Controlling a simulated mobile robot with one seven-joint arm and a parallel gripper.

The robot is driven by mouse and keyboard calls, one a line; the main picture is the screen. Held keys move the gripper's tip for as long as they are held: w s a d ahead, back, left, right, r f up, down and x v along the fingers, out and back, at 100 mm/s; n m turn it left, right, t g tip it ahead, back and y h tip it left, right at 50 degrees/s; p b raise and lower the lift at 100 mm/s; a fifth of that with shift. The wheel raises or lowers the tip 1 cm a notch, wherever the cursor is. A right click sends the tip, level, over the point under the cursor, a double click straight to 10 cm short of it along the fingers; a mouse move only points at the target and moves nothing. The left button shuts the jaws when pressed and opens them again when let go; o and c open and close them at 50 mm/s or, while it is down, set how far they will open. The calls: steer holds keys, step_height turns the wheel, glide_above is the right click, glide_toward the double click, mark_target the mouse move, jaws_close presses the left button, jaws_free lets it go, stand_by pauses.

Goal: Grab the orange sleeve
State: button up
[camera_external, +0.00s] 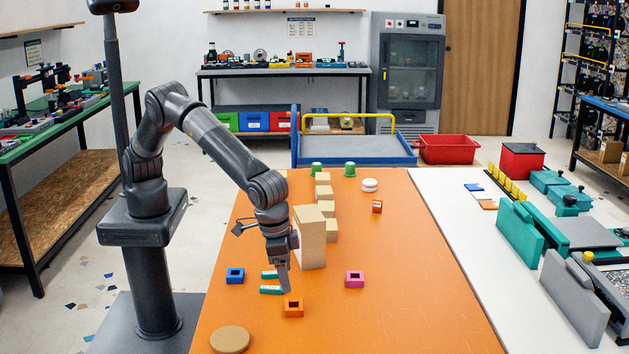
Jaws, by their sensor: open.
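The orange sleeve (293,311), a small block with a dark square opening in its top, sits on the orange table (400,300) near the front. My gripper (286,286) points down just above and slightly left of the sleeve. It is open, with nothing visible between its fingers. A gap between the fingertips and the sleeve is hard to judge from this view.
A blue sleeve (235,276), teal pieces (270,289) and a pink sleeve (355,279) lie nearby. Tall cardboard boxes (312,240) stand just behind my gripper. A cork disc (230,340) lies front left. The table's right front is clear.

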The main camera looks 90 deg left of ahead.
mark_target(293, 300)
steer(key=f, duration=0.3)
steer(key=w+f, duration=0.1)
steer(key=f, duration=0.4)
steer(key=shift+w+f, duration=0.35)
steer(key=shift+f, duration=0.05)
steer(key=c, duration=1)
steer(key=shift+r, duration=0.1)
steer(key=shift+c, duration=0.2)
